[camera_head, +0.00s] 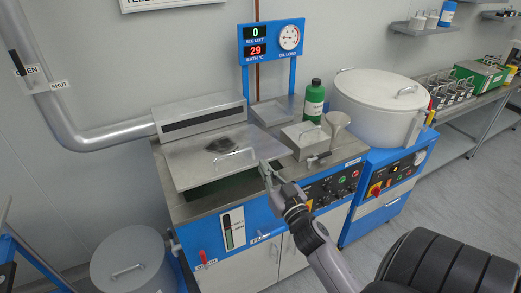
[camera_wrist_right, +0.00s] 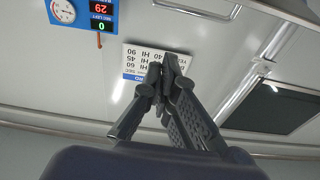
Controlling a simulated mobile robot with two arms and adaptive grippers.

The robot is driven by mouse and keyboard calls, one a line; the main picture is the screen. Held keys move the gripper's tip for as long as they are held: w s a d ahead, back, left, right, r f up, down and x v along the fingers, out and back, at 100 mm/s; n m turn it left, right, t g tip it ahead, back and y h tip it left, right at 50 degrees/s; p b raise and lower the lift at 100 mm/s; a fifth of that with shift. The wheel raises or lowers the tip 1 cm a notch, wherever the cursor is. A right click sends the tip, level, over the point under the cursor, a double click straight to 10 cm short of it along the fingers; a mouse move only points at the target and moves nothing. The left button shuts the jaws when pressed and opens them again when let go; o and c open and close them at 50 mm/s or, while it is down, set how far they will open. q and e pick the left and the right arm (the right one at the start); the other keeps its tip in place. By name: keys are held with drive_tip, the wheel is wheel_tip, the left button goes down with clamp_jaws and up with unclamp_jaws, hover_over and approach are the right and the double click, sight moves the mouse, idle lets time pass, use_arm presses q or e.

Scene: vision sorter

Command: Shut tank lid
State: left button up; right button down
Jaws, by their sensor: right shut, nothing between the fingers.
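The tank lid (camera_head: 196,152) is a flat grey metal plate with a bar handle and a dark smudge, on the blue bench in the head view. It is tilted, with a dark gap under its front edge. My right gripper (camera_head: 266,170) is shut and empty at the lid's right front corner; I cannot tell whether it touches. In the right wrist view the closed fingers (camera_wrist_right: 168,62) point at the wall, and the lid does not show clearly. My left gripper is not in view.
A small lidded box (camera_head: 302,137), a green bottle (camera_head: 314,101) and a funnel-shaped cup stand right of the lid. A big round vat (camera_head: 378,100) is further right. A slotted vent (camera_head: 200,120) is behind the lid. A grey bin (camera_head: 128,262) stands on the floor at left.

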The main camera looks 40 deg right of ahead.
drive_tip(key=p, duration=0.3)
hover_over(251, 166)
drive_tip(key=shift+r+g, duration=0.1)
drive_tip(key=shift+g, duration=0.2)
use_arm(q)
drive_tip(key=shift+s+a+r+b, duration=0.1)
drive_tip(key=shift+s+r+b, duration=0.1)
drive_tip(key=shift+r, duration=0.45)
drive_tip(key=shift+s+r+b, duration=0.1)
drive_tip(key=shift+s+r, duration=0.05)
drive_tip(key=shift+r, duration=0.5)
use_arm(e)
drive_tip(key=shift+s+a+f, duration=0.1)
drive_tip(key=shift+s+f, duration=0.15)
drive_tip(key=shift+f, duration=0.45)
drive_tip(key=shift+s+f, duration=0.25)
drive_tip(key=shift+f, duration=0.5)
drive_tip(key=shift+s+a+f, duration=0.1)
drive_tip(key=shift+s+f, duration=0.15)
drive_tip(key=shift+f, duration=0.45)
drive_tip(key=shift+d, duration=0.1)
